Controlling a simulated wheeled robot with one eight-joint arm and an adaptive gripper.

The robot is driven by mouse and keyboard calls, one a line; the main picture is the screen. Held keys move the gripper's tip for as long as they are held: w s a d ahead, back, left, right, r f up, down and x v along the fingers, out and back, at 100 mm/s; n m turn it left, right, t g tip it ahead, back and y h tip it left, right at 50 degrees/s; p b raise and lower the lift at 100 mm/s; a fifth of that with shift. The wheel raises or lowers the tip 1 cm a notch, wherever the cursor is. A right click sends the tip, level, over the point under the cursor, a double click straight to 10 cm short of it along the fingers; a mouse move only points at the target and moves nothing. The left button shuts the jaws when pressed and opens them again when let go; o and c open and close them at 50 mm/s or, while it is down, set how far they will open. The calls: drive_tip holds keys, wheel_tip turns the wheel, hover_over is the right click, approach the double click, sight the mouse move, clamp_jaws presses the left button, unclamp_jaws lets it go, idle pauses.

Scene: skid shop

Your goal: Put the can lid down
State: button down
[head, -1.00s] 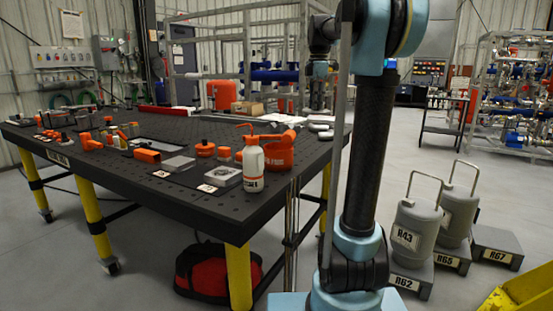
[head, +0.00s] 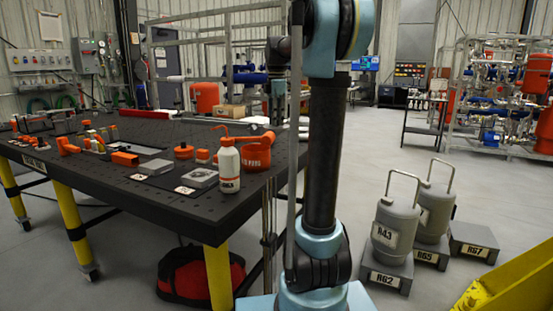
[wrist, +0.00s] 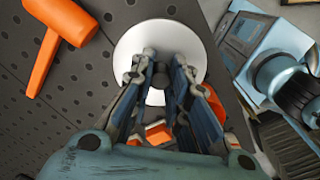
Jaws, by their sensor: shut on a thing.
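The can lid (wrist: 131,46) is a round white disc in the wrist view. My gripper (wrist: 160,76) is shut on it at about its middle, with the fingers covering the disc's lower part. Perforated black bench top shows beneath and beside the lid; I cannot tell whether the lid touches it. In the head view my arm's column hides part of the bench's right end, and the lid is not clearly seen there. An orange can (head: 257,153) stands near the bench's right corner, beside a white bottle (head: 229,168).
An orange mallet (wrist: 62,28) lies left of the lid in the wrist view. The black bench (head: 110,193) carries several orange fittings and small grey blocks at its left and middle. Labelled grey canisters (head: 393,228) stand on the floor at the right, with open floor behind.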

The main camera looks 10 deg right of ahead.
wheel_tip(320, 180, down, 11)
drive_tip(key=shift+f, duration=0.2)
idle(0.4)
drive_tip(key=c, duration=1.5)
unclamp_jaws()
drive_tip(key=shift+c, duration=0.2)
wheel_tip(320, 180, up, 12)
drive_tip(key=shift+r, duration=0.1)
